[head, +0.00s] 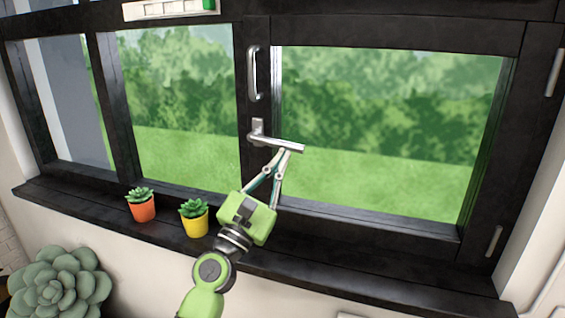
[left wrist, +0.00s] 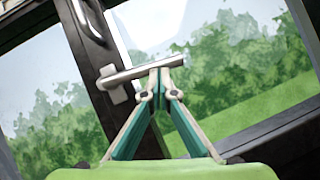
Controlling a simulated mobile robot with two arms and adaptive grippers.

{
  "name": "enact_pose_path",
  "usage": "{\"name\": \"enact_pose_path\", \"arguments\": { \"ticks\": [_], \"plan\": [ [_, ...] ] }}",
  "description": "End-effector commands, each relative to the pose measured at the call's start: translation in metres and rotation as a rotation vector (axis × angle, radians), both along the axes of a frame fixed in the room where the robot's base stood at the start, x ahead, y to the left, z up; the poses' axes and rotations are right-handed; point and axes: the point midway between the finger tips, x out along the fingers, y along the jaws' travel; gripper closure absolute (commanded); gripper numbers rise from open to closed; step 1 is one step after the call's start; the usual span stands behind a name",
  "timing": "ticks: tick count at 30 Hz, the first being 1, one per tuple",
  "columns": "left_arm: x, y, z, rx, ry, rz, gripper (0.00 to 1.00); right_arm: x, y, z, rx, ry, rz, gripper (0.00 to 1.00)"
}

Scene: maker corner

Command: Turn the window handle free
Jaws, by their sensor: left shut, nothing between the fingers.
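The silver window handle (head: 283,143) is mounted on the black sash frame, its lever pointing right and slightly down in the head view. It also shows in the left wrist view (left wrist: 140,73), with its base plate at the left. My left gripper (head: 285,152) is shut and empty, its fingertips just below the lever. In the left wrist view the closed fingertips (left wrist: 160,72) meet at the lever's underside near its free end; whether they touch it I cannot tell. The window (head: 390,130) looks closed. My right gripper is not in view.
An orange pot (head: 143,212) and a yellow pot (head: 194,224) with succulents stand on the dark sill (head: 90,212), left of my arm. A fixed silver pull bar (head: 254,73) is above the handle. A large succulent (head: 60,285) is at lower left. The sill's right part is clear.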

Motion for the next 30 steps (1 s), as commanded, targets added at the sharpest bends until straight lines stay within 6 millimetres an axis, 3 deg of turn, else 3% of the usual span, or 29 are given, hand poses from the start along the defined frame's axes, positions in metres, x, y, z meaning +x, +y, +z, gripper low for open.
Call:
{"name": "enact_pose_path", "arguments": {
  "ticks": [5,23,30],
  "plan": [
    [-0.001,-0.001,0.005,0.0,0.0,0.0,1.0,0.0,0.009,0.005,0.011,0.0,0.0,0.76],
    [-0.001,-0.002,0.005,0.0,0.0,0.0,1.0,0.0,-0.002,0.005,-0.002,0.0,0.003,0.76],
    [-0.001,-0.007,-0.014,0.0,0.001,0.0,1.0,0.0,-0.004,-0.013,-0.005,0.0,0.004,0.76]
  ]
}}
